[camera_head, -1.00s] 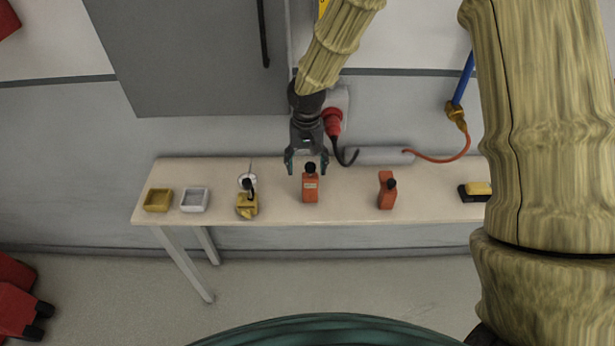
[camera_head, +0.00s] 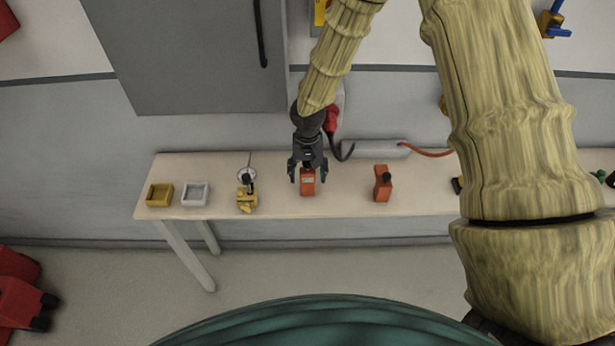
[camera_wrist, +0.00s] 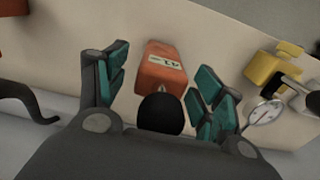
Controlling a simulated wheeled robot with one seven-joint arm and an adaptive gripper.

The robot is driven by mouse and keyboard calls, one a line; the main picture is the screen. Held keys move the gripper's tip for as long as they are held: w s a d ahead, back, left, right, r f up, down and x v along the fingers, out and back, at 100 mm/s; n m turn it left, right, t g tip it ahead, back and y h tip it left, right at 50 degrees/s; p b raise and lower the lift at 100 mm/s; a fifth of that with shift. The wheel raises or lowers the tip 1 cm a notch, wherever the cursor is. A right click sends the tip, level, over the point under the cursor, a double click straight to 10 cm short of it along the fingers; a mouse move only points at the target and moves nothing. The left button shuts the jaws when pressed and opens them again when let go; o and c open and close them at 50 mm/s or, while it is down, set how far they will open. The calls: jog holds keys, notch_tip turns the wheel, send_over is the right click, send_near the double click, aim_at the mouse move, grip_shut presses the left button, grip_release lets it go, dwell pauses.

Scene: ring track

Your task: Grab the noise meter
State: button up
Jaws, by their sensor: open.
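The noise meter, as I take it, is an orange box with a pale label and a round black top (camera_head: 308,188). It stands on the table below my gripper (camera_head: 308,176). In the wrist view the orange body (camera_wrist: 161,68) and black ball (camera_wrist: 161,114) lie between the two teal-padded fingers (camera_wrist: 160,82). The gripper is open, with a finger on each side and gaps visible beside the body. In the head view the gripper hides the black top.
The narrow table (camera_head: 345,206) also holds a yellow tray (camera_head: 159,195), a white tray (camera_head: 195,194), a yellow tool (camera_head: 246,200) and a white round dial (camera_wrist: 265,113). Behind are a grey cabinet (camera_head: 190,60), a red plug (camera_head: 331,118) and its cable. Bare tabletop separates the two orange devices.

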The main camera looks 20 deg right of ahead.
jog(key=shift+f, duration=0.3)
jog(key=shift+c, duration=0.4)
jog(key=c, duration=1.1)
jog(key=shift+r, duration=0.1)
